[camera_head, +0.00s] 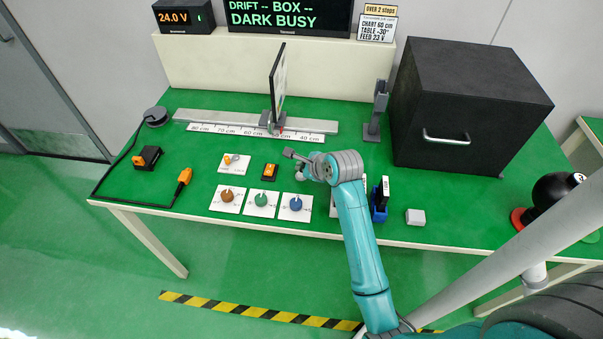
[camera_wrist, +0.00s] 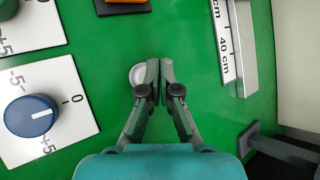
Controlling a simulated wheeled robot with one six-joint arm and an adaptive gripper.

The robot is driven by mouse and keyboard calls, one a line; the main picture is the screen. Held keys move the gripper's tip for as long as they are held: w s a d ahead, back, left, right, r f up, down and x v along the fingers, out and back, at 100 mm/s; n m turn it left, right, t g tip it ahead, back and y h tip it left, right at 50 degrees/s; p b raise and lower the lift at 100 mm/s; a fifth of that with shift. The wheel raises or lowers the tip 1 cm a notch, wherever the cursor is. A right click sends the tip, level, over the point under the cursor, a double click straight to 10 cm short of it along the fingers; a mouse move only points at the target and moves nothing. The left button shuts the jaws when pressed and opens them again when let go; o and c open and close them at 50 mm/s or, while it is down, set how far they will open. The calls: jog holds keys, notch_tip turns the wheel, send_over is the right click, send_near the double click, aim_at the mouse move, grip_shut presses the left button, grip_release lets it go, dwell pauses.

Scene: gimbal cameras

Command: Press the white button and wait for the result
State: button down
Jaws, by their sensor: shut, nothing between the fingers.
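In the wrist view a round white button (camera_wrist: 137,75) shows on the green bench, just left of my fingertips and partly covered by them. My gripper (camera_wrist: 153,66) is shut and empty, its two fingertips together beside the button. I cannot tell whether they touch it. The black display (camera_head: 288,15) at the back reads "DRIFT -- BOX -- DARK BUSY" in green.
A blue knob (camera_head: 296,203) stands in front of my gripper, with green and brown knobs to its left. An orange switch (camera_head: 269,172) is left. Behind lie the ruler rail (camera_head: 215,122) and an upright panel (camera_head: 278,80). A black box (camera_head: 465,105) fills the back right.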

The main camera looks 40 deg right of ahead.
jog(key=shift+r, duration=2.55)
jog(key=shift+a, duration=0.1)
